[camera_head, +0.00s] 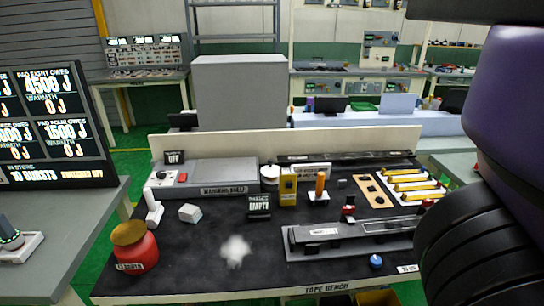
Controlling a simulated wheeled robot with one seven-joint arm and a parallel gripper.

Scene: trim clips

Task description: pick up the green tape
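I cannot make out a green tape for certain in the head view. A dark round piece with a green edge (11,238) sits on a pale plate on the left bench, cut by the picture's left edge. A tiny green spot (445,181) shows by the yellow bars at the right of the tape bench (210,272). I cannot tell whether either is tape. My gripper is out of view; only my purple and black arm links show, large at the right, hiding the bench's right end.
The dark bench top holds a red jar with a gold top (136,247), a white cube (189,213), a white fuzzy blob (236,250), a yellow box (288,187), a long grey rail fixture (350,238) and a blue knob (376,261). A scoreboard (52,125) stands left.

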